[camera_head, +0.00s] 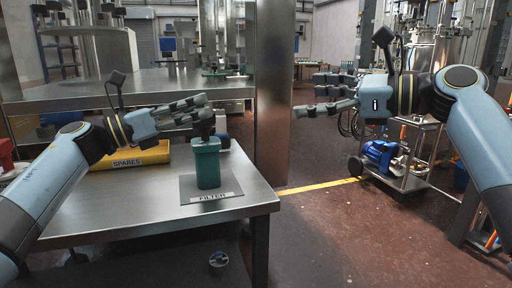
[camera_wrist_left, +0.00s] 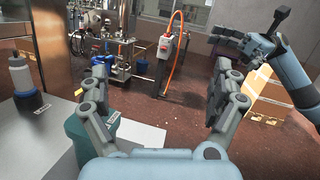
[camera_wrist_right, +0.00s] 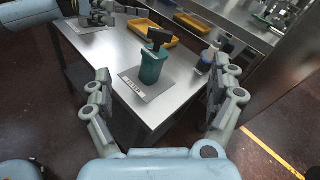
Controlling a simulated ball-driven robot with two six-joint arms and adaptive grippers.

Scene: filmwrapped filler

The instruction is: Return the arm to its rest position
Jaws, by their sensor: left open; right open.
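My left gripper (camera_head: 202,108) is open over the metal table, just above and behind a teal canister (camera_head: 207,165). The canister stands upright on a grey mat labelled FILTER (camera_head: 230,186). In the right wrist view the canister (camera_wrist_right: 152,67) has a dark piece on top and stands apart from the fingers. My right gripper (camera_head: 322,93) is open and empty, raised over the floor to the right of the table. In the left wrist view the open left fingers (camera_wrist_left: 160,100) hold nothing, and part of the canister (camera_wrist_left: 80,135) shows behind one finger.
A yellow SPARES bin (camera_head: 135,157) sits at the back of the table (camera_head: 120,205). A metal post (camera_head: 274,90) stands behind the table's right corner. A cart with a blue pump (camera_head: 382,155) stands at the right. The red-brown floor (camera_head: 330,225) between is clear.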

